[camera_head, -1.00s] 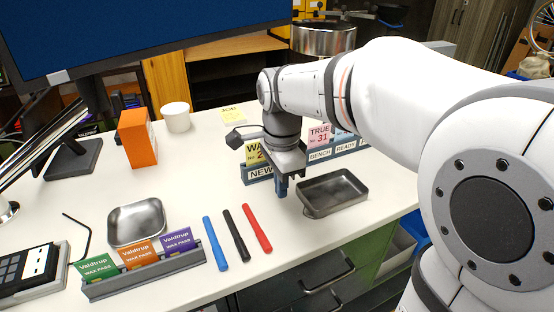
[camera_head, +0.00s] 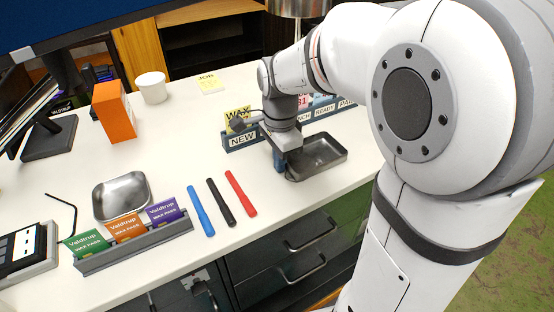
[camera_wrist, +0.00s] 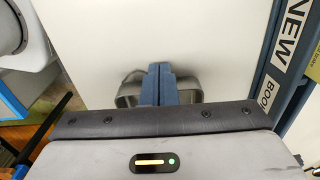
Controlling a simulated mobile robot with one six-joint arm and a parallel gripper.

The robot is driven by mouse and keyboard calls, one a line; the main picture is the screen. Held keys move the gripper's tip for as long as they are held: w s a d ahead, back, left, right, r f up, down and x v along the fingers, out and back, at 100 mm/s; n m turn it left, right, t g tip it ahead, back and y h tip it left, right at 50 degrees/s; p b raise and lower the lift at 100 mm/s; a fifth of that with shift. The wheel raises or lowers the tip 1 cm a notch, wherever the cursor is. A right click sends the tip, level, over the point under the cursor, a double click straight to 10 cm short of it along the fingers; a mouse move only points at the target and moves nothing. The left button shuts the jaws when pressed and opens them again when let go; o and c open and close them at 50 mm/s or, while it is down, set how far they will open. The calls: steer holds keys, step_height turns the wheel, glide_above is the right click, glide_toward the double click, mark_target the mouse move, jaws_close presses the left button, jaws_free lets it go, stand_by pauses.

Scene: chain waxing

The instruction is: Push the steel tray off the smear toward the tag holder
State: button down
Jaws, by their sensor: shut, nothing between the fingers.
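The steel tray (camera_head: 331,146), dark grey and rectangular, lies on the white bench just in front of the tag holder (camera_head: 229,142). The holder carries labels such as NEW and READY. My gripper (camera_head: 280,164) is shut and empty, pointing down at the tray's left end; I cannot tell whether it touches. In the wrist view, my shut fingers (camera_wrist: 159,82) stand in front of a grey metal tray (camera_wrist: 129,92), mostly hidden, and the tag holder (camera_wrist: 285,70) runs along the right. I see no smear; it may be hidden.
Blue, black and red pens (camera_head: 236,190) lie left of the steel tray. An orange box (camera_head: 114,112) and white cup (camera_head: 152,87) stand at the back. The bench's front edge is near.

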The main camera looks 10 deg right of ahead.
mark_target(337, 141)
steer(key=w+d, duration=0.1)
steer(key=d, duration=0.4)
steer(key=w+d, duration=0.2)
steer(key=d, duration=0.3)
steer(key=w+d, duration=0.1)
steer(key=d, duration=0.4)
steer(key=shift+w+d, duration=0.15)
steer(key=shift+d, duration=0.1)
